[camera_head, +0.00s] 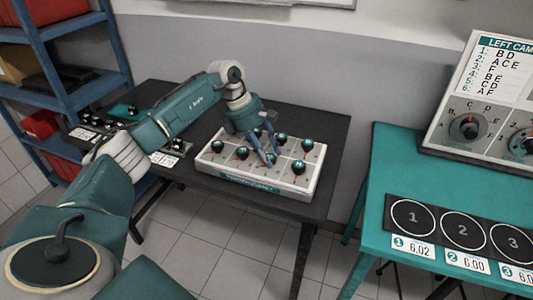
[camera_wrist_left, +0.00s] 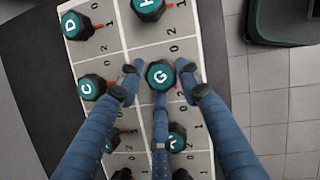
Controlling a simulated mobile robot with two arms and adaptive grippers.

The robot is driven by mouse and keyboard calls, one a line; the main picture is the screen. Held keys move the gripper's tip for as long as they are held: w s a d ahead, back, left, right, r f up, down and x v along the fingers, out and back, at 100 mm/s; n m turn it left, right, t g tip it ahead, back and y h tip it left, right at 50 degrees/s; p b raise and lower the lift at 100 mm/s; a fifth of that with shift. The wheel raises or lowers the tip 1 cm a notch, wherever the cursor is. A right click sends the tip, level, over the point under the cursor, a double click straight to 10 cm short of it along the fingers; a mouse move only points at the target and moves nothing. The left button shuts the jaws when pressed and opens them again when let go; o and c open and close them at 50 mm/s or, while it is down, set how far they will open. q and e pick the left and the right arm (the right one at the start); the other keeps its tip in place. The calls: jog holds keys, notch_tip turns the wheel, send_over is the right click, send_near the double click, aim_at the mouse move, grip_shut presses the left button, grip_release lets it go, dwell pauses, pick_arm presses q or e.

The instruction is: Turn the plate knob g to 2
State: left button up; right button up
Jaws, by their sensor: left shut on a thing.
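The plate (camera_head: 258,179) is a pale box on the dark table, with two rows of black knobs with teal lettered caps. Plate knob g (camera_wrist_left: 160,75) is in the middle of the wrist view, its letter G visible. In the head view it is in the front row (camera_head: 270,159), partly behind the fingers. My left gripper (camera_wrist_left: 162,82) is shut on knob g, fingers around its sides. It comes down from above in the head view (camera_head: 269,155). Printed 0, 1 and 2 marks lie around the knobs. I cannot tell which number knob g points at. My right gripper is out of view.
Knobs C (camera_wrist_left: 91,87), H (camera_wrist_left: 148,8) and D (camera_wrist_left: 75,25) stand close to knob g. A teal table (camera_head: 380,195) with numbered circles and a dial panel (camera_head: 470,128) stands at right. A blue shelf (camera_head: 57,60) is at left.

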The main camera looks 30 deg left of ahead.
pick_arm(q)
jog(key=shift+w+d+r, duration=0.2)
jog(key=shift+d+r, duration=0.1)
jog(key=o, duration=1.1)
jog(key=shift+c, duration=0.2)
jog(key=shift+d, duration=0.2)
jog(key=shift+s+a+f, duration=0.1)
jog(key=shift+s+a, duration=0.1)
jog(key=shift+a, duration=0.1)
jog(key=v, duration=1.2)
jog(key=shift+d+f, duration=0.1)
